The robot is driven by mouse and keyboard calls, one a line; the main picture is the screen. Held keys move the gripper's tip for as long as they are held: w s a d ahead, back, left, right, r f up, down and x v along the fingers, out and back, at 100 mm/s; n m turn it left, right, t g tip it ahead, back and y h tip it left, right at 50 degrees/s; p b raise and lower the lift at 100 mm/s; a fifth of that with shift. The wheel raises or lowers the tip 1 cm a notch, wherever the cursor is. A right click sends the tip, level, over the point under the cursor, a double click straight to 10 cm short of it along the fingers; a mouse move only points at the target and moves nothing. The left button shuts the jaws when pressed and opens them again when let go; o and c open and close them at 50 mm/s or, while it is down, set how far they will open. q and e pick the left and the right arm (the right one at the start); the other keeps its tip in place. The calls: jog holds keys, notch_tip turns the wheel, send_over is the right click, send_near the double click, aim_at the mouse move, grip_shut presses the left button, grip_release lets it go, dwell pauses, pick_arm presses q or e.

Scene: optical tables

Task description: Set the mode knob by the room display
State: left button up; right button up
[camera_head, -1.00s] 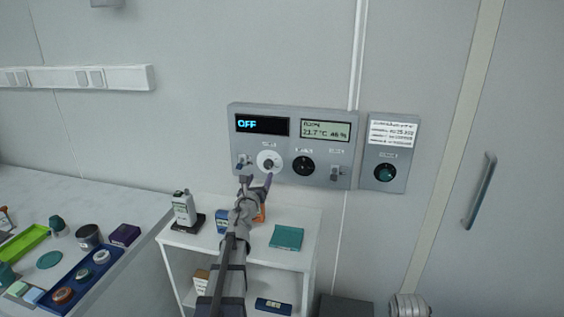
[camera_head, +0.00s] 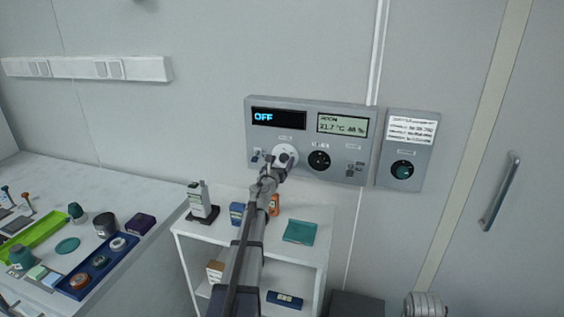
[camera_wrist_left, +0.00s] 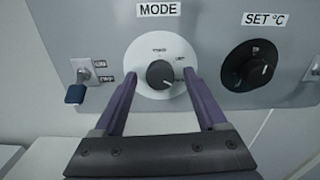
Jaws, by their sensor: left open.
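The mode knob (camera_wrist_left: 160,74) is a dark round knob on a white dial (camera_head: 291,151), on a grey wall panel (camera_head: 345,173). The label MODE (camera_wrist_left: 159,10) sits above it, and small marks ring the dial, too small to read surely. A pale line on the knob points to the lower right. My left gripper (camera_head: 277,160) is at the dial, open, its purple fingers on either side of the knob in the left wrist view (camera_wrist_left: 160,80). I cannot tell whether they touch it. The dark display (camera_head: 278,118) reads OFF. The room display (camera_head: 342,125) shows 21.7 °C. My right gripper is not in view.
The black SET °C knob (camera_wrist_left: 249,66) is right of the dial. A blue-tipped toggle switch (camera_wrist_left: 76,93) is left of it. Below stands a white shelf (camera_head: 325,222) with small boxes; a cluttered table (camera_head: 150,192) is at left.

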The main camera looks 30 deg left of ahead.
pick_arm(q)
jog(key=shift+w, duration=0.2)
grip_shut()
dwell(0.5)
